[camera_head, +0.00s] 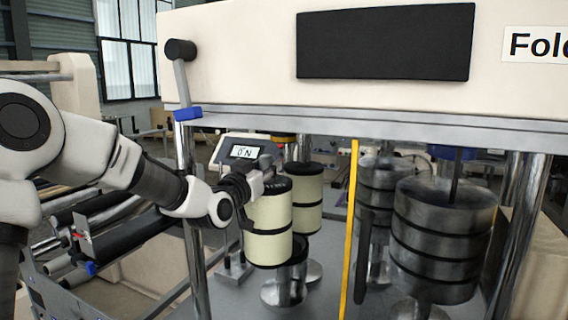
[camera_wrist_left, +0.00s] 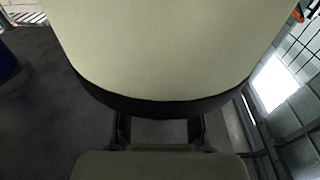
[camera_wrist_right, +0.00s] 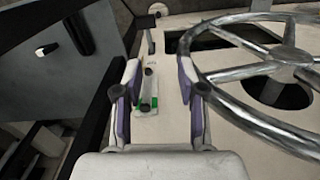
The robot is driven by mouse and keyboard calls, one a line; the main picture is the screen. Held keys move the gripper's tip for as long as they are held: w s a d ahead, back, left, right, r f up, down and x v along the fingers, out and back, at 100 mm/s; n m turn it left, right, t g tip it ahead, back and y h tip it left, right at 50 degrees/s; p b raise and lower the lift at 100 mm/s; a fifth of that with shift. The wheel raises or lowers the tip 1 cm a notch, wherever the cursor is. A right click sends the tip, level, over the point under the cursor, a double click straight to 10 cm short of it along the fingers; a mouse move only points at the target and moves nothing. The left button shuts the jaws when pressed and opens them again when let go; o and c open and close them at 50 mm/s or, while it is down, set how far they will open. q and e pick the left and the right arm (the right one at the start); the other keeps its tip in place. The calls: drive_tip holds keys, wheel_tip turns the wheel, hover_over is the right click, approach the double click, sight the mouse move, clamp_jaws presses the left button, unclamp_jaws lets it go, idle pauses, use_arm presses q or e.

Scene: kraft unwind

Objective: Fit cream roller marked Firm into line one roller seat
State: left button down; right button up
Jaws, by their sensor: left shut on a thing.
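My left gripper (camera_head: 262,188) is shut on a cream roller (camera_head: 268,218) with black bands. The roller is upright, in front of another cream roller (camera_head: 306,192). Below it is a dark round part (camera_head: 295,254) above a shiny metal base (camera_head: 283,290); I cannot tell whether they touch. In the left wrist view the held cream roller (camera_wrist_left: 165,45) fills the top, its black rim (camera_wrist_left: 160,105) near the fingers. No Firm marking is readable. My right gripper (camera_wrist_right: 158,95) is open and empty in the right wrist view, and out of the head view.
A dark grey stacked roller (camera_head: 440,240) stands right, beyond a yellow upright strip (camera_head: 349,225). A metal post (camera_head: 190,220) stands left of the held roller. A display (camera_head: 243,152) is behind my left gripper. A spoked metal handwheel (camera_wrist_right: 285,55) is right of my right gripper.

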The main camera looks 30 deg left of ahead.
use_arm(q)
drive_tip(key=w, duration=0.1)
drive_tip(key=w+p, duration=0.1)
drive_tip(key=w, duration=0.3)
drive_tip(key=shift+w+r+p, duration=0.2)
drive_tip(key=shift+r+p, duration=0.05)
drive_tip(key=shift+p, duration=0.1)
drive_tip(key=w, duration=0.1)
drive_tip(key=w+f+p, duration=0.1)
drive_tip(key=w+p, duration=0.1)
drive_tip(key=shift+w+a+f, duration=0.1)
drive_tip(key=shift+w+f, duration=0.15)
drive_tip(key=shift+f, duration=0.05)
drive_tip(key=c, duration=0.8)
unclamp_jaws()
drive_tip(key=shift+f, duration=0.15)
drive_tip(key=shift+o, duration=0.2)
drive_tip(key=shift+s, duration=0.1)
